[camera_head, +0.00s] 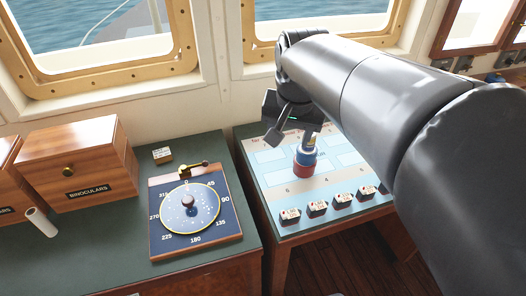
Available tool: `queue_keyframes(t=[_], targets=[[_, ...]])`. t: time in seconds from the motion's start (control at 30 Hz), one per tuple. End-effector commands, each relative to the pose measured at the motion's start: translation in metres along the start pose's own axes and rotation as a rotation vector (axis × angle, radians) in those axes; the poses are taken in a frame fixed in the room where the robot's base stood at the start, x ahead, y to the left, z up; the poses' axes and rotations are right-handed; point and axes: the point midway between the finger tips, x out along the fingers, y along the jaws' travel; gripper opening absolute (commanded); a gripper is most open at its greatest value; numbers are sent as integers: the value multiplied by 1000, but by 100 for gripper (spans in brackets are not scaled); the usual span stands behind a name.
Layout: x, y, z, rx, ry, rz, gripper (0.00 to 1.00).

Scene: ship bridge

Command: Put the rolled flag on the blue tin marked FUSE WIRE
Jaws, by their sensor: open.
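My gripper (293,134) is open above the pale chart-topped table, its fingers pointing down. Just under it stands a small round stack or cylinder (304,167), blue above and red below, on the chart top. No lettering on it is readable, so I cannot tell whether it is the FUSE WIRE tin, the rolled flag, or both. My gripper's right finger overlaps its top in the picture; I cannot tell whether they touch. A white roll (40,222) leans or lies at the far left, by the wooden boxes; I cannot tell whether it is a flag.
A wooden BINOCULARS box (82,165) and a blue compass-dial board (190,212) with a brass lever occupy the green counter (110,250). Several small black-and-white labelled blocks (317,208) line the chart table's (265,165) front. A gap separates the counter and table. My arm hides the right side.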

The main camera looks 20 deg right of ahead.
Motion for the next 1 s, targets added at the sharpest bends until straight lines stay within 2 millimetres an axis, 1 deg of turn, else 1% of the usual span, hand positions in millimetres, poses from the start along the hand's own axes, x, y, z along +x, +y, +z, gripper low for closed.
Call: queue_keyframes(t=[0.03,0.1,0.2,0.3,0.4,0.57,1.0], targets=[[-2,-2,19,-68,25,-22,55],[-2,-4,42,-166,56,-47,55],[1,-5,71,-292,100,-78,55],[5,-5,93,-390,136,-99,55],[9,-4,107,-455,160,-111,55],[12,-4,115,-496,176,-118,55],[12,-4,114,-495,175,-118,55]])
